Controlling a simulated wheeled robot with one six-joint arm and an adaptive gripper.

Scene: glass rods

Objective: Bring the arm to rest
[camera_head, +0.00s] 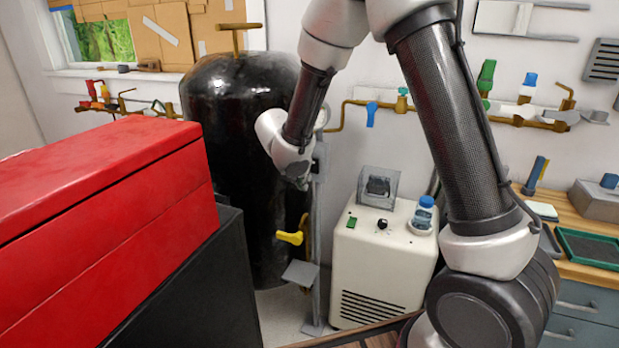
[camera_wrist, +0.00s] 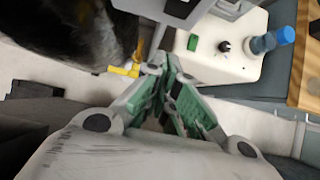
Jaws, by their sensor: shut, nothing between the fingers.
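My arm (camera_head: 445,110) is raised and bent in front of the back wall in the head view. Its wrist hangs in front of the black tank (camera_head: 225,100). My gripper (camera_wrist: 162,68) shows in the wrist view with its grey and green fingers together and nothing between them. In the head view the gripper is too small and partly covered to make out clearly. No glass rods can be made out in either view.
A red box (camera_head: 110,175) on a black cabinet fills the left. A white machine (camera_head: 380,265) with a blue-capped bottle (camera_head: 424,212) stands at the back. A yellow valve handle (camera_head: 289,237) is below my wrist. A wooden bench (camera_head: 585,275) stands right.

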